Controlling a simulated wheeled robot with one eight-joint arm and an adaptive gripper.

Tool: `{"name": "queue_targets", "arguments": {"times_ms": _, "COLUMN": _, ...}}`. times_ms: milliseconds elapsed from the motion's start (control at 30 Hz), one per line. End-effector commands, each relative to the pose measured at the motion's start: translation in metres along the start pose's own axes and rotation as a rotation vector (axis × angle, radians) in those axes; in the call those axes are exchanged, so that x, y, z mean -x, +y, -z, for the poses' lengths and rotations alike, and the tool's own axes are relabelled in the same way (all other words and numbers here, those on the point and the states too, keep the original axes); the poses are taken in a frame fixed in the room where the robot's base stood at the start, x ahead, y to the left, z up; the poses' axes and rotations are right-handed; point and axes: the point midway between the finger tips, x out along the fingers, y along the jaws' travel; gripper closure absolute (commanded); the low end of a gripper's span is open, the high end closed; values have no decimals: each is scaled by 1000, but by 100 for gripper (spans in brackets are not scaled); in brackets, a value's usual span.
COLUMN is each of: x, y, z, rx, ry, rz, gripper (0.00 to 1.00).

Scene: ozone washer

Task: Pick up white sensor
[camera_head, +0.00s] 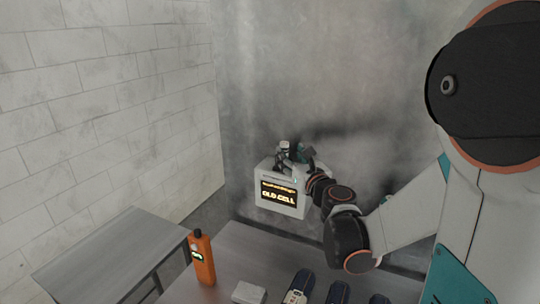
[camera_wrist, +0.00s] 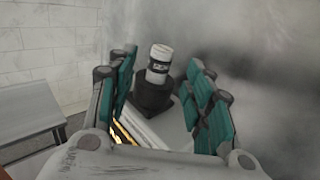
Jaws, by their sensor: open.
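The white sensor (camera_wrist: 159,62) is a small white cylinder with a dark label. My gripper (camera_wrist: 163,82) is open, with a teal-padded finger on each side and nothing held. In the head view my gripper (camera_head: 296,152) is over the top of the white box (camera_head: 279,213), which has a lit display reading "OLD CELL".
An orange handheld device (camera_head: 202,258) stands on the near table (camera_head: 238,243). A small white block (camera_head: 248,293) and several dark, strap-like items (camera_head: 298,287) lie at its front. Another grey table (camera_head: 110,256) is at left. A grey wall stands close behind the box.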

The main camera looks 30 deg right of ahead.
Motion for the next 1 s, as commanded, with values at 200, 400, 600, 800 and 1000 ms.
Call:
{"name": "queue_targets", "arguments": {"times_ms": 200, "x": -12, "y": 0, "z": 0, "rx": -1, "ry": 0, "rz": -1, "gripper": 53}}
{"name": "queue_targets", "arguments": {"times_ms": 400, "x": -34, "y": 0, "z": 0, "rx": -1, "ry": 0, "rz": -1, "gripper": 53}}
{"name": "queue_targets", "arguments": {"times_ms": 600, "x": -59, "y": 0, "z": 0, "rx": -2, "ry": 0, "rz": -1, "gripper": 53}}
{"name": "queue_targets", "arguments": {"times_ms": 800, "x": -61, "y": 0, "z": 0, "rx": -2, "ry": 0, "rz": 0, "gripper": 53}}
{"name": "queue_targets", "arguments": {"times_ms": 1000, "x": -60, "y": 0, "z": 0, "rx": -2, "ry": 0, "rz": 0, "gripper": 91}}
